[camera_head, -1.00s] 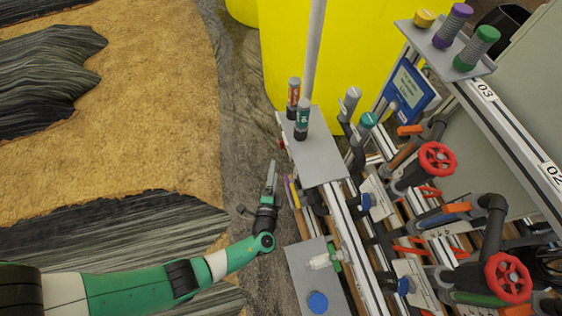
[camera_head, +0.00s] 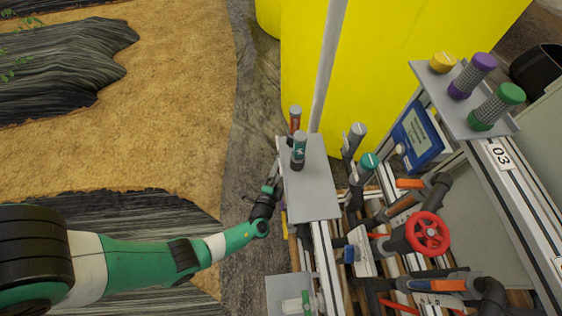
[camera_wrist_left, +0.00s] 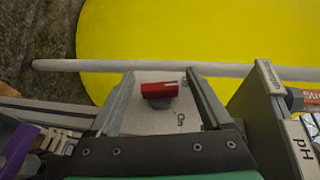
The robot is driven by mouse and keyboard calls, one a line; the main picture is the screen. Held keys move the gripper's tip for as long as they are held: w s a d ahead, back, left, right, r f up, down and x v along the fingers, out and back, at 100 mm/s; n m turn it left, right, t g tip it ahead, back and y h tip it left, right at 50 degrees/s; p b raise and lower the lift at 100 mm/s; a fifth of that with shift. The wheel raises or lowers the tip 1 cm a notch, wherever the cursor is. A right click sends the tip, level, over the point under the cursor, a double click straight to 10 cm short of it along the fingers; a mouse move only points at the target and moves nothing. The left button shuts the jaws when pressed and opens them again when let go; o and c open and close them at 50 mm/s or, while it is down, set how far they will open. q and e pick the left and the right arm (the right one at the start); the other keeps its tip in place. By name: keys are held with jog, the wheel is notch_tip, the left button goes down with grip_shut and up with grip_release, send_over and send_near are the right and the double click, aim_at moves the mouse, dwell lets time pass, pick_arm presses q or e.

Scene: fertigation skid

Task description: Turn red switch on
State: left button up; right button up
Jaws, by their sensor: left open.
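The red switch (camera_wrist_left: 158,90) shows in the left wrist view as a red lever on a grey round base. It sits on a pale plate (camera_wrist_left: 150,122) with small black lettering to its right; its lever lies crosswise in that view. My left gripper (camera_wrist_left: 160,78) is open, with one finger on each side of the switch and a gap to the lever on both sides. In the head view my left gripper (camera_head: 275,172) is at the left edge of the grey shelf (camera_head: 315,190), and the switch is hidden there. My right gripper is not in view.
A red-labelled bottle (camera_head: 295,119) and a green-labelled bottle (camera_head: 298,152) stand on the shelf. A white pole (camera_head: 328,65) rises behind them, before a yellow tank (camera_head: 400,50). Pipes and a red valve wheel (camera_head: 428,232) fill the right.

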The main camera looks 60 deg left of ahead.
pick_arm(q)
jog(key=shift+w, duration=0.35)
jog(key=shift+s+d+f, duration=0.1)
jog(key=shift+s+d, duration=0.05)
jog(key=shift+s, duration=0.05)
jog(key=shift+c, duration=1.9)
grip_shut()
jog(key=shift+f+y, duration=0.15)
jog(key=shift+y, duration=0.25)
jog(key=shift+t, duration=0.3)
jog(key=shift+m, duration=0.3)
jog(key=shift+o, duration=1.9)
grip_release()
jog(key=shift+r, duration=0.2)
